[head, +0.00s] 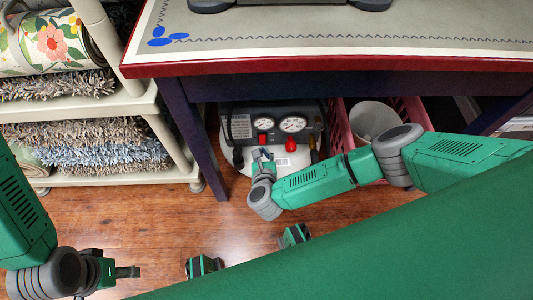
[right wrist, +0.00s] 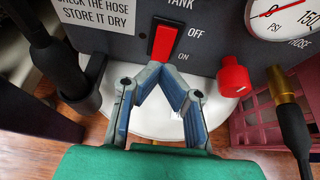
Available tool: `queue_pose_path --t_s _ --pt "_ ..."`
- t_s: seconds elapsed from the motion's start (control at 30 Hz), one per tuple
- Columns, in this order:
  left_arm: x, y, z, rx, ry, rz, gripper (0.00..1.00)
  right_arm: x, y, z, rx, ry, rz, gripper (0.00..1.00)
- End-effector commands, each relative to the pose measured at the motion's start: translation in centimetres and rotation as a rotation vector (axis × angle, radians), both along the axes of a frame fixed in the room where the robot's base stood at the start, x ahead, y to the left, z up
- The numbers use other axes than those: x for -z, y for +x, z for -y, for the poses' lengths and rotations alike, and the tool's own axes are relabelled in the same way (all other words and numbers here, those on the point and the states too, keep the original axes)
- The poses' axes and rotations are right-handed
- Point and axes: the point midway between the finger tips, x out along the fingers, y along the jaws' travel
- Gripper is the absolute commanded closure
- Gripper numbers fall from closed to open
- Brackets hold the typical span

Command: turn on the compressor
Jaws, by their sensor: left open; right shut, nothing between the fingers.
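The compressor (head: 240,125) stands on the floor under the table, with a dark panel, two gauges and a white tank below. In the right wrist view its red rocker switch (right wrist: 165,42) sits on the panel, with OFF marked beside its upper part and ON lower down. My right gripper (right wrist: 163,70) is shut and empty, its fingertips at the lower edge of the switch; I cannot tell whether they touch it. The right gripper also shows in front of the compressor in the head view (head: 262,155). My left gripper (head: 128,272) is open and empty, above the floor at lower left.
A red knob (right wrist: 234,78) and a brass hose fitting (right wrist: 281,85) are right of the switch. A black hose end (right wrist: 60,65) is at left. The table (head: 330,65) overhangs the compressor. A pink crate (head: 340,130) is at its right, a shelf rack (head: 100,105) at left.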

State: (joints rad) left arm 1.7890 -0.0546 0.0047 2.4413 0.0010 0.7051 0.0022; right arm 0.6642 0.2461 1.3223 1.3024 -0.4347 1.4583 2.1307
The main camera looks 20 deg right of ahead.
Motion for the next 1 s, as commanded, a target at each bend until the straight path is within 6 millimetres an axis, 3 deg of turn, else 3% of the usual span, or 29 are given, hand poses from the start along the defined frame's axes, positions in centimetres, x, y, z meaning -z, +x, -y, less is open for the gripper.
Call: queue_pose_path --t_s 0.07,0.6,1.0 --pt "-0.1 0.0 0.0 0.0 0.0 -0.001 0.48 -0.3 -0.2 -0.4 -0.004 0.002 -0.003 1.0" --pt "-3.6 0.0 0.0 0.0 0.0 0.001 0.48 -3.8 -7.7 -2.4 -0.004 0.001 -0.006 1.0" --pt "-3.8 0.0 0.0 0.0 0.0 0.001 0.48 -4.1 -8.8 -2.6 -0.002 0.001 -0.004 1.0"
